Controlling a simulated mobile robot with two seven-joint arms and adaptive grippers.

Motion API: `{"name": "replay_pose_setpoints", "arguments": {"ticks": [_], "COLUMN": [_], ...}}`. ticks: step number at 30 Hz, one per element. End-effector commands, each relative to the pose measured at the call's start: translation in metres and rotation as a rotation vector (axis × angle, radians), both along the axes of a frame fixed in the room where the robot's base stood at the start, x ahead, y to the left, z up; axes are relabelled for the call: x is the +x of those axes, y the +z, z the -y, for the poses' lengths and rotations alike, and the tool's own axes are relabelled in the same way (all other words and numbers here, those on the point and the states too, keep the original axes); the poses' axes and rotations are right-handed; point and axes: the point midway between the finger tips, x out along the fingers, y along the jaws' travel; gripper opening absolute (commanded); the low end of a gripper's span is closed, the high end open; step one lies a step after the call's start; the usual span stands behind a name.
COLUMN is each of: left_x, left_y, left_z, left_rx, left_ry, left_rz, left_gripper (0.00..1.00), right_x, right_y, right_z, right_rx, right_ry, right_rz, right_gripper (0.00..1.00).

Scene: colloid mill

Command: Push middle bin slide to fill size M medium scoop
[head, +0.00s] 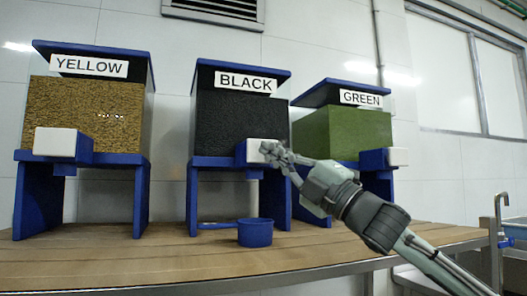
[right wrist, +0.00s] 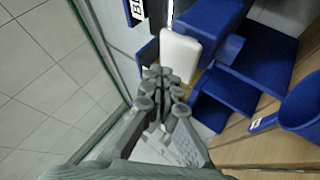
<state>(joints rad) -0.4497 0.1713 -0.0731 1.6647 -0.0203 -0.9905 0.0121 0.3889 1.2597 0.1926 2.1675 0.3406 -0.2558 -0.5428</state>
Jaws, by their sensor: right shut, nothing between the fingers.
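The middle bin (head: 240,115), labelled BLACK, holds dark granules and stands on blue legs. Its slide has a white front plate (head: 262,152), which also shows in the right wrist view (right wrist: 180,55). My right gripper (head: 268,150) is shut and empty, its fingertips right at the white plate; I cannot tell whether they touch it. The fingers also show in the right wrist view (right wrist: 160,76). A blue scoop (head: 256,233) stands on the table below the slide, its handle pointing left; part of it shows in the right wrist view (right wrist: 303,108). My left gripper is not in view.
The YELLOW bin (head: 85,112) stands at left and the GREEN bin (head: 340,135) at right, each with a white-fronted slide. The wooden table (head: 130,265) is clear in front of the bins. A sink tap (head: 498,210) is at far right.

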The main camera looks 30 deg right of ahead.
Motion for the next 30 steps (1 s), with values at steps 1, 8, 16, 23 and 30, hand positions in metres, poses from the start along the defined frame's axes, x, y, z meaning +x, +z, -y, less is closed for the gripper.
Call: {"name": "replay_pose_setpoints", "arguments": {"ticks": [1,8,16,23,30], "left_x": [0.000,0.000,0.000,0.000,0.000], "left_y": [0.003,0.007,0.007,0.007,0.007], "left_z": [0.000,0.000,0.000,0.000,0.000], "left_rx": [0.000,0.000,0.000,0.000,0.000], "left_ry": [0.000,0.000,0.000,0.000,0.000], "left_rz": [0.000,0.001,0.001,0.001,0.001], "left_gripper": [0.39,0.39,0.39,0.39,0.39], "right_x": [0.001,0.007,0.007,0.010,0.013], "right_y": [0.002,0.000,0.000,0.001,0.000], "right_z": [0.001,0.002,0.002,0.003,0.004], "right_rx": [0.001,0.001,0.001,0.002,0.002], "right_ry": [0.000,0.001,0.001,0.000,0.000], "right_rz": [0.000,0.001,0.000,0.002,-0.001], "right_gripper": [0.00,0.00,0.00,0.00,0.00]}}
